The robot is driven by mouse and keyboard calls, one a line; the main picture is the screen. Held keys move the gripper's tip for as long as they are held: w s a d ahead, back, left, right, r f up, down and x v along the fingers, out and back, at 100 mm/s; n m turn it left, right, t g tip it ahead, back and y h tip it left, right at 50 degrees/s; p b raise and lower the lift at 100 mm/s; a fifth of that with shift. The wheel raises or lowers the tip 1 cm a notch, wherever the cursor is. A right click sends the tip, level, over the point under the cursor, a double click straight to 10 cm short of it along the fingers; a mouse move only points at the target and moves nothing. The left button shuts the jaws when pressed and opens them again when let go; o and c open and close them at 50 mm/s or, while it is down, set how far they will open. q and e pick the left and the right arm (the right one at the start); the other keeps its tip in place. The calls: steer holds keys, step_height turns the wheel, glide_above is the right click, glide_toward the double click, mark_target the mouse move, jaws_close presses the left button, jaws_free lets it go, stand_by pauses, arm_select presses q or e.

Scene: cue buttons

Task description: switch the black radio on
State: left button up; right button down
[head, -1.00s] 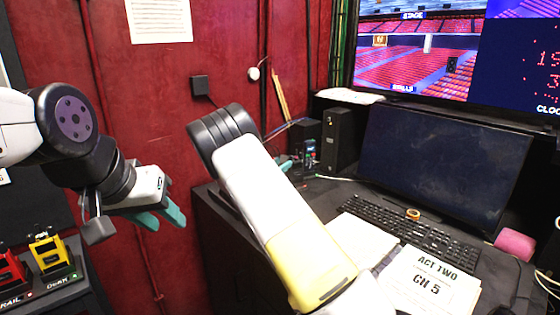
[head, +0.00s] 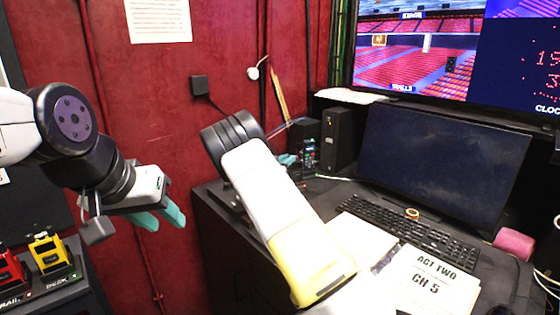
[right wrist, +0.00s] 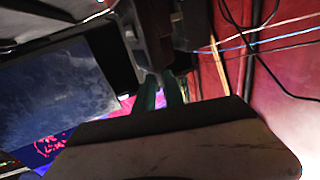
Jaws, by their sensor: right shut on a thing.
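The black radio (head: 309,155) stands upright on the desk at the back, beside the dark speakers, small in the head view. My right gripper (head: 289,159) is at its left side, partly hidden behind my own forearm. In the right wrist view its two teal fingers (right wrist: 160,93) are close together at the end of a dark upright body, which seems to be the black radio (right wrist: 156,30). The exact part between the fingertips is too dark to tell. My left gripper (head: 160,217) hangs at the left, its teal fingers apart and empty, away from the radio.
A yellow radio (head: 48,252) and a red radio (head: 11,272) stand in holders at lower left. A black speaker (head: 337,140), a monitor (head: 440,160), a keyboard (head: 415,230) and papers (head: 428,280) occupy the desk. Cables run along the red wall.

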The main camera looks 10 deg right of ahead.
steer(key=shift+w+a+m+g+h, duration=0.1)
steer(key=shift+m+g+h, duration=0.2)
steer(key=shift+h, duration=0.1)
steer(key=shift+w+a+f+m+g+h, duration=0.1)
steer(key=shift+w+a+m+g+h, duration=0.1)
steer(key=shift+m+g+h, duration=1.1)
steer(key=shift+w+a+m+g+h, duration=0.15)
steer(key=shift+m+g+h, duration=0.55)
steer(key=shift+m+g, duration=0.7)
steer(key=shift+w+g, duration=0.1)
steer(key=shift+g, duration=0.8)
steer(key=c, duration=1.4)
jaws_free()
steer(key=v, duration=0.7)
steer(key=shift+a, duration=0.3)
